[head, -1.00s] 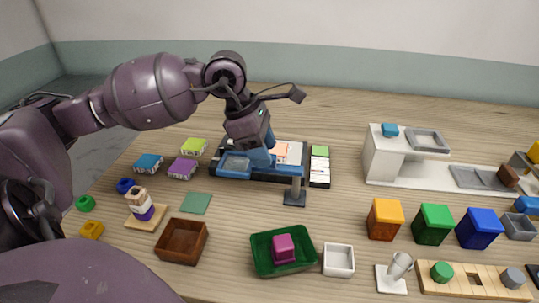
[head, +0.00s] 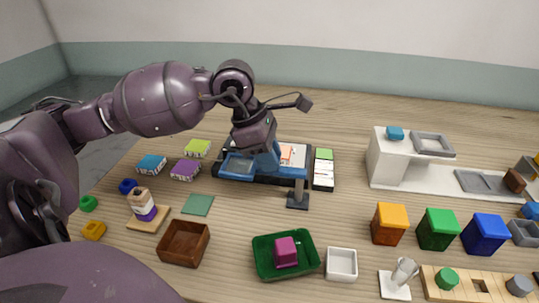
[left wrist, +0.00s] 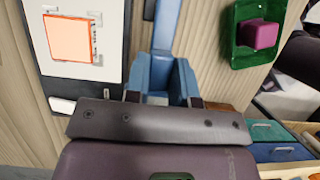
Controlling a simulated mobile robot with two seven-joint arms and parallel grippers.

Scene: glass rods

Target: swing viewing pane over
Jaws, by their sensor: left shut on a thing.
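The viewing pane (head: 238,167) is a blue-framed window on a blue bar (head: 290,173), carried by a grey post on a dark foot (head: 298,202). The pane lies over the left part of a dark board with a white sheet and an orange-edged square (head: 287,152). My left gripper (head: 268,163) points down and is shut on the pane's blue bar or frame; its fingers hide the exact contact. In the left wrist view, the blue bar (left wrist: 166,28) runs up from the fingers, beside the orange-edged square (left wrist: 68,40). My right gripper is not in view.
A panel with white strips (head: 323,172) lies right of the board. Lime, blue and purple boxes (head: 185,170) lie left. A green tray (head: 263,262) with a magenta block and a brown box (head: 183,243) stand in front.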

